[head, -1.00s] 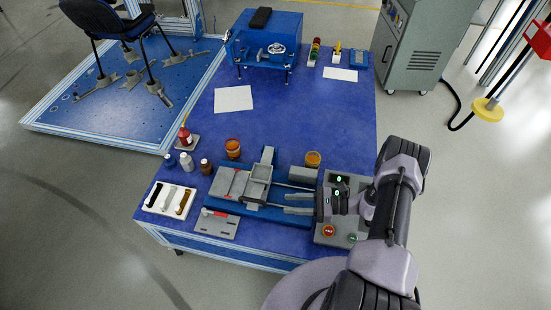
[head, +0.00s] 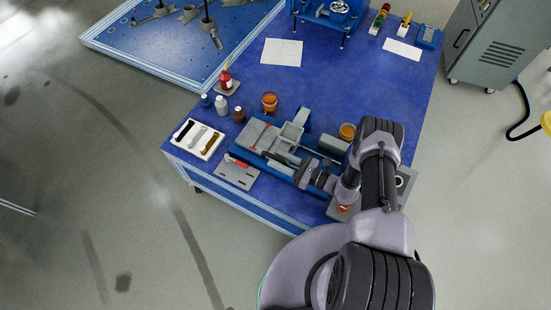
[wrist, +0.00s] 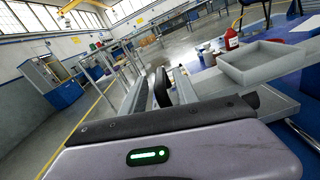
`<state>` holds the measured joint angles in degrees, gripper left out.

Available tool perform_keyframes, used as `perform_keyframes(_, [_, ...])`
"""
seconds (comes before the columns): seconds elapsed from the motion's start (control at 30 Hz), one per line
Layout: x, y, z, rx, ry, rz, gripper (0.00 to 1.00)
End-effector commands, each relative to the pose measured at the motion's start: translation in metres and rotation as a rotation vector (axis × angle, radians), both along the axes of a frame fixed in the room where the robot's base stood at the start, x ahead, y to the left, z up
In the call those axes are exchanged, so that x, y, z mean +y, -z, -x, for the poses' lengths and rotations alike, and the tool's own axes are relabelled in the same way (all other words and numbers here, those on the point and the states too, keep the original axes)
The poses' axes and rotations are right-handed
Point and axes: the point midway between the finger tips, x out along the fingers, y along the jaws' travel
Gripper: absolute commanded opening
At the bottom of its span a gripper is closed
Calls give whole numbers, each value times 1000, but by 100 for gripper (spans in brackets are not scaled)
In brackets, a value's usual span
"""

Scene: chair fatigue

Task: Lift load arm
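My gripper (head: 306,173) points left over the right front of the blue bench fixture (head: 240,153) in the head view. I cannot pick out a load arm for sure. My wrist and forearm hide the fixture's right end.
Small bottles (head: 221,105), orange jars (head: 269,102) and a red bottle (head: 226,80) stand behind the fixture. A white tray (head: 181,132) lies left of it. A control box (head: 405,185) is partly hidden by my arm. A grey cabinet (head: 495,45) stands beyond the table.

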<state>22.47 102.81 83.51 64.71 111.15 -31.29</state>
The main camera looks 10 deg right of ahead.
Motion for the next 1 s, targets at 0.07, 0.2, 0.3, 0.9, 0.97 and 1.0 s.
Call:
perform_keyframes(0.07, [9,1,-5,0,-2,0,36])
perform_keyframes(0.2, [15,0,-10,0,0,0,36])
perform_keyframes(0.3, [16,0,-10,1,0,-1,36])
perform_keyframes(0.9, [15,0,-10,1,0,-1,0])
perform_keyframes(0.97, [15,0,-10,1,0,-1,0])
perform_keyframes(1.0, [15,0,-10,1,0,-1,0])
